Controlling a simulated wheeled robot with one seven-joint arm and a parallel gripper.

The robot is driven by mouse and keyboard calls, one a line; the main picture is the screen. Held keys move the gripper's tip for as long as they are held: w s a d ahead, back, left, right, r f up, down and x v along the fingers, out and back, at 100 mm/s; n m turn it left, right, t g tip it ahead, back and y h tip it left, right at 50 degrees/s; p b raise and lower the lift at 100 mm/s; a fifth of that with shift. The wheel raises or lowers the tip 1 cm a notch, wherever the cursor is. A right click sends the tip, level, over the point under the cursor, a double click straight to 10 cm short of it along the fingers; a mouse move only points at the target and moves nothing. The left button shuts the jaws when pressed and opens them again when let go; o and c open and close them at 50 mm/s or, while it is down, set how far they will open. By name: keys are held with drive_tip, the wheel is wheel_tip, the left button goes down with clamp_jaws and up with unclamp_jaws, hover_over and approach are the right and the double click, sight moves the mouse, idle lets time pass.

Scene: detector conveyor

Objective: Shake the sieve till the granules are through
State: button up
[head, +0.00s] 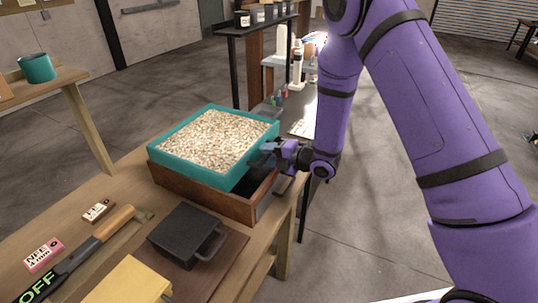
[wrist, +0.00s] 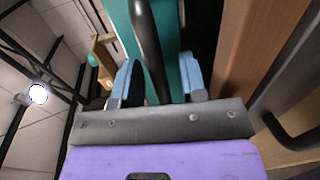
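The sieve (head: 161,158) is a square teal frame filled with pale granules. It rests on or just over a brown wooden box (head: 227,203), slightly out of line with it, and part of the box's dark inside shows at the right. Granules inside the box cannot be seen. My gripper (head: 270,148) is at the sieve's right side. In the wrist view, a dark handle (wrist: 150,50) runs in front of the teal wall, between my two blue fingers. A gap shows between the handle and the right finger, so the gripper looks open around it.
A black box with a handle (head: 185,235), a wooden-handled tool (head: 110,223), labelled blocks (head: 43,255) and a yellow item (head: 130,283) lie on the wooden table's near part. A teal cup (head: 36,68) stands on another table.

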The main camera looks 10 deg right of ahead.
clamp_jaws()
drive_tip(key=shift+f+v, duration=0.2)
drive_tip(key=shift+v, duration=0.75)
drive_tip(key=shift+f+v, duration=0.15)
drive_tip(key=shift+v, duration=0.75)
drive_tip(key=shift+f+v, duration=0.2)
drive_tip(key=shift+v, duration=0.75)
drive_tip(key=shift+d, duration=0.1)
unclamp_jaws()
drive_tip(key=shift+s+d, duration=0.1)
drive_tip(key=v, duration=1)
drive_tip(key=shift+d, duration=0.25)
drive_tip(key=shift+s+r, duration=0.1)
